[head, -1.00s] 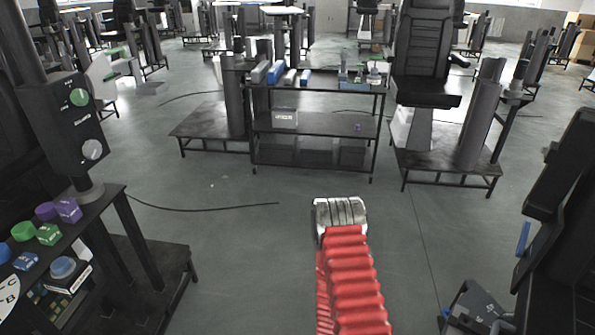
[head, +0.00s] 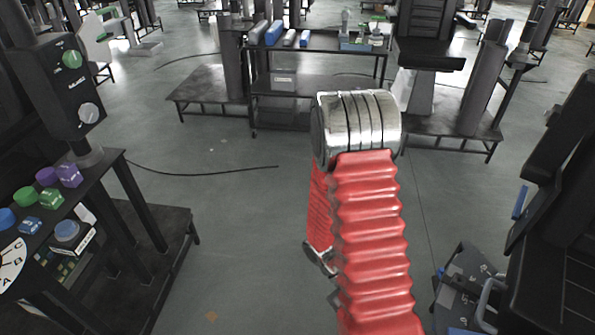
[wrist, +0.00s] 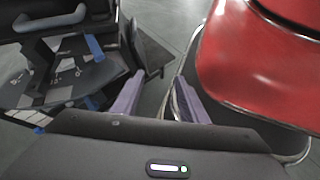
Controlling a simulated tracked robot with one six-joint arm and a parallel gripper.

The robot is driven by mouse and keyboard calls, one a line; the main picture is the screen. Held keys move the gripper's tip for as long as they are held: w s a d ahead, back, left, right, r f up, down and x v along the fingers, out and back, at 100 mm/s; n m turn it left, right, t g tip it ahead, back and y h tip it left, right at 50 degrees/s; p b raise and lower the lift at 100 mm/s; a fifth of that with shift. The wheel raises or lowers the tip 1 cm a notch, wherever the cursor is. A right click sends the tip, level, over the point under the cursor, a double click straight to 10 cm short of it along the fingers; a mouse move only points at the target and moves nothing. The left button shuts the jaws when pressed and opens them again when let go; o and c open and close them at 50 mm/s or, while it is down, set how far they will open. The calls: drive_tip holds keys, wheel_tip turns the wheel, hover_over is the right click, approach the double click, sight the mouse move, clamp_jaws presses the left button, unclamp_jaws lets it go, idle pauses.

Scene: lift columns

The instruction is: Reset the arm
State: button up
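My arm stands in the lower middle of the head view, a red ribbed sleeve topped by a silver metal joint. It is bent, with a second red stretch partly hidden behind the front one. In the head view the gripper cannot be made out clearly.
A black shelf table (head: 320,88) with small items stands ahead. A left bench (head: 98,168) carries a dial box (head: 62,88) and coloured knobs. A dark panel unit (head: 462,290) with a grey handle is at lower right; it also shows in the wrist view (wrist: 60,80). Floor between is open.

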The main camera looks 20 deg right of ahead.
drive_tip(key=w+a+r+m+t+y, duration=0.2)
drive_tip(key=w+a+r+t, duration=0.35)
drive_tip(key=r, duration=0.25)
drive_tip(key=w+a+r+m+t+y, duration=0.1)
drive_tip(key=w+a+r+t, duration=0.35)
drive_tip(key=w+r, duration=0.2)
drive_tip(key=a+r+t, duration=0.3)
drive_tip(key=r, duration=0.5)
drive_tip(key=s+a+r+t+y, duration=0.1)
drive_tip(key=a+r+t, duration=0.2)
drive_tip(key=r, duration=0.6)
drive_tip(key=shift+a, duration=0.2)
drive_tip(key=shift+s, duration=0.1)
drive_tip(key=shift+c, duration=1.1)
drive_tip(key=shift+d, duration=0.15)
